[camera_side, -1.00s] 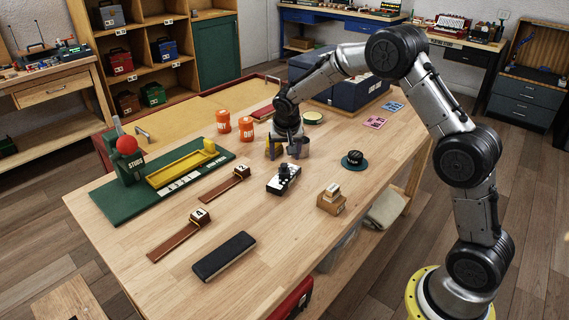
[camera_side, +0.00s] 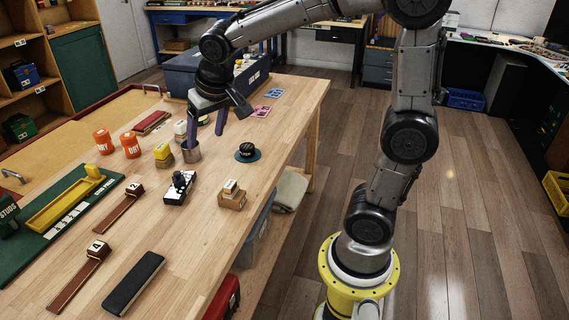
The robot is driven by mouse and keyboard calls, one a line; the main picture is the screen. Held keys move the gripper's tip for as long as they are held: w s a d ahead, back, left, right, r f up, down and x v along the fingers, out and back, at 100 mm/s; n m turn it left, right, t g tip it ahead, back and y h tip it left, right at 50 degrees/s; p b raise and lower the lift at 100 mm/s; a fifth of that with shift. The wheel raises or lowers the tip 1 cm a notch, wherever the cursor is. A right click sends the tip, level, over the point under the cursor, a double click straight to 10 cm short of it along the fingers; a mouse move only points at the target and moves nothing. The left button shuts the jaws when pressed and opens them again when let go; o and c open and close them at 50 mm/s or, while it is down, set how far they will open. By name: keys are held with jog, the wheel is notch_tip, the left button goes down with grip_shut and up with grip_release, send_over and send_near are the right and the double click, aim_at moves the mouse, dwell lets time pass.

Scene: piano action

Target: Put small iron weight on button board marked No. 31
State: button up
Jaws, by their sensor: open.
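My gripper (camera_side: 205,140) is open, its two purple-grey fingers pointing down over the back of the table. Nothing shows between the fingers. Two long brown boards, each with a block at one end, lie at the left: one marked 2 (camera_side: 118,212), one that looks marked 4 (camera_side: 78,279). I cannot read No. 31 on either. A small dark round piece (camera_side: 247,148) sits on a teal disc right of the gripper. I cannot tell which piece is the small iron weight.
Yellow-topped block (camera_side: 163,155), black-and-white block with a knob (camera_side: 178,188) and wooden block (camera_side: 232,196) stand nearby. Two orange pots (camera_side: 131,146) are left, a dark blue box (camera_side: 185,75) behind. A black pad (camera_side: 133,284) lies in front.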

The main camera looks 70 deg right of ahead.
jog(key=s+a+n+y, duration=0.1)
jog(key=s+a+n, duration=0.1)
jog(key=s, duration=0.8)
jog(key=s+a+n+t+y, duration=0.1)
jog(key=s+a+n, duration=0.2)
jog(key=s, duration=0.6)
jog(key=shift+s+f, duration=0.3)
jog(key=shift+s, duration=0.05)
